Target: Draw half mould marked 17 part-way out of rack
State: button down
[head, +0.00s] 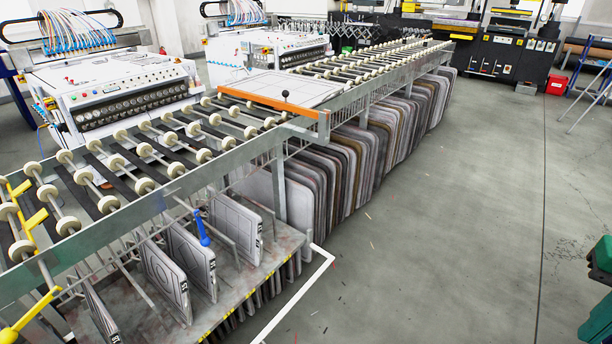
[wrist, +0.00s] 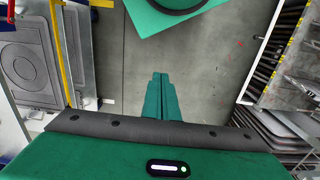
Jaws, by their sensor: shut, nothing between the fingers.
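Several grey half moulds stand on edge in the low rack (head: 255,281) at the lower left of the head view. One half mould (head: 237,205) stands furthest back, another (head: 192,258) in the middle, and another (head: 163,279) nearer. A further one is partly cut off near the bottom edge. Each has a small dark label on its front edge; the numbers are too small to read, so I cannot tell which is 17. My gripper (wrist: 160,77) is shut and empty in the wrist view, over grey floor, apart from the moulds. Its fingertips do not show in the head view.
A blue-handled item (head: 202,228) stands among the moulds. A roller conveyor (head: 150,165) runs above the rack. More plates (head: 330,160) stand under it further back. Open grey floor (head: 450,230) lies right of the rack.

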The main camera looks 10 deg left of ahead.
aim_at(240, 224)
jog(key=u, duration=1.5)
